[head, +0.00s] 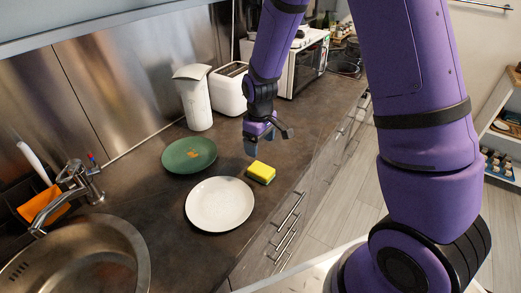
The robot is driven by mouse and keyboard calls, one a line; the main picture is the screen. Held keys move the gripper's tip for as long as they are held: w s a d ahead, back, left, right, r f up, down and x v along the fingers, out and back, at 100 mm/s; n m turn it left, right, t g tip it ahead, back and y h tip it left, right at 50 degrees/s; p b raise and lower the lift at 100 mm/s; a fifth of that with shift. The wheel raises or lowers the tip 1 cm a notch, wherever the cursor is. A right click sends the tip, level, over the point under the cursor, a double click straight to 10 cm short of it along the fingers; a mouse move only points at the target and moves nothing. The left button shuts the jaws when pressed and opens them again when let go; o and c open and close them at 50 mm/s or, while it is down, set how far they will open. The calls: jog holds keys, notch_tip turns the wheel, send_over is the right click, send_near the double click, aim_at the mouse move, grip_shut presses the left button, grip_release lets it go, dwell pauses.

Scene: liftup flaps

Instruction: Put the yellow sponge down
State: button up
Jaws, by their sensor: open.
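The yellow sponge (261,172) lies on the dark countertop (290,152), close to the right upper side of the white plate (219,204). It is yellow with a darker, greenish lower part. My gripper (268,140) is above and slightly behind the sponge, apart from it. Its fingers are spread and nothing is between them. Whether the sponge touches the plate's rim cannot be made out exactly, but a small gap seems to show.
A green plate (189,155) with a small orange-brown piece on it lies behind the white plate. A white pitcher (194,98), a toaster (229,88) and a microwave (306,62) stand along the back. A sink (112,226) with a faucet (75,185) is at the left. The counter's front edge runs right of the sponge.

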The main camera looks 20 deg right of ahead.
jog(key=s+d+r+m+t, duration=0.15)
jog(key=s+r, duration=0.25)
jog(key=r, duration=0.6)
jog(key=s+d+r+m+t, duration=0.15)
jog(key=s+r, duration=0.25)
jog(key=r, duration=0.6)
jog(key=s+d+r+m+t, duration=0.1)
jog(key=s+d+r+m, duration=0.1)
jog(key=s+r, duration=0.3)
jog(key=s+d+r+m+t, duration=0.1)
jog(key=s+r, duration=0.4)
jog(key=s, duration=0.7)
jog(key=shift+s+d+m, duration=0.25)
jog(key=shift+d+m, duration=0.15)
jog(key=shift+d, duration=0.2)
jog(key=shift+r, duration=0.1)
